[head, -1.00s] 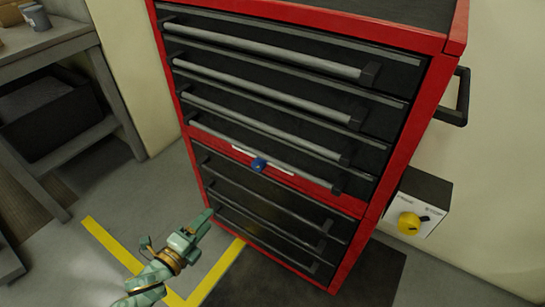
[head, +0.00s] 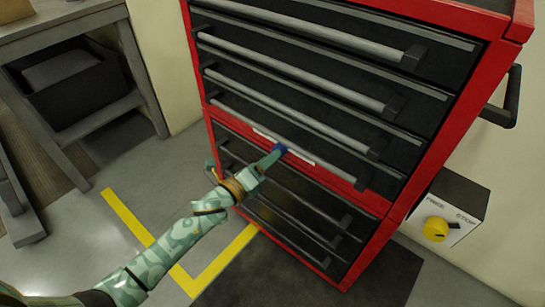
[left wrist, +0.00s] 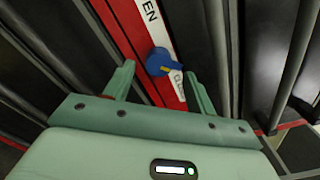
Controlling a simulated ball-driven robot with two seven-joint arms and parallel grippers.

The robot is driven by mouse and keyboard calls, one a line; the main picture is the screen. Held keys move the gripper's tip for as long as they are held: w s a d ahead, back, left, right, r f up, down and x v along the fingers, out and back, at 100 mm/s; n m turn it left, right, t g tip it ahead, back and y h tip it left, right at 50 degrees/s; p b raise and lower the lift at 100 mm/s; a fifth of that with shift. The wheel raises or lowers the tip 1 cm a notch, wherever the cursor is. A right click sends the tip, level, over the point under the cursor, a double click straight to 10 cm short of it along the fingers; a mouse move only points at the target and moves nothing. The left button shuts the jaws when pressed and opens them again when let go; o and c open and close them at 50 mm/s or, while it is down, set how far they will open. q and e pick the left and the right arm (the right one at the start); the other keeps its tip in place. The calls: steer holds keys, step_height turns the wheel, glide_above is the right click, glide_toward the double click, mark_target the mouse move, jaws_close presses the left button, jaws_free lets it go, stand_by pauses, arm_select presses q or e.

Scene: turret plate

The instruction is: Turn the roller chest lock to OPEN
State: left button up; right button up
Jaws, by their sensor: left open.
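The red roller chest (head: 391,232) has black drawers and a red strip across its front. A blue lock knob (head: 281,148) sits on a white label on that strip. My left gripper (head: 268,163) is open at the knob. Its fingers (left wrist: 158,74) stand on either side of the knob, with gaps visible; I cannot tell whether they reach its depth. My right gripper is not in view.
Long grey drawer handles (head: 300,72) stick out above and below the strip. A grey bench (head: 70,22) stands at the left. Yellow floor tape (head: 128,217) marks open floor.

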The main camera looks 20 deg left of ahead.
arm_select(q)
steer(key=x, duration=0.2)
steer(key=shift+w+d, duration=0.15)
steer(key=shift+w, duration=0.15)
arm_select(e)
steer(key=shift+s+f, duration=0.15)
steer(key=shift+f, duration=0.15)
arm_select(q)
steer(key=c, duration=1)
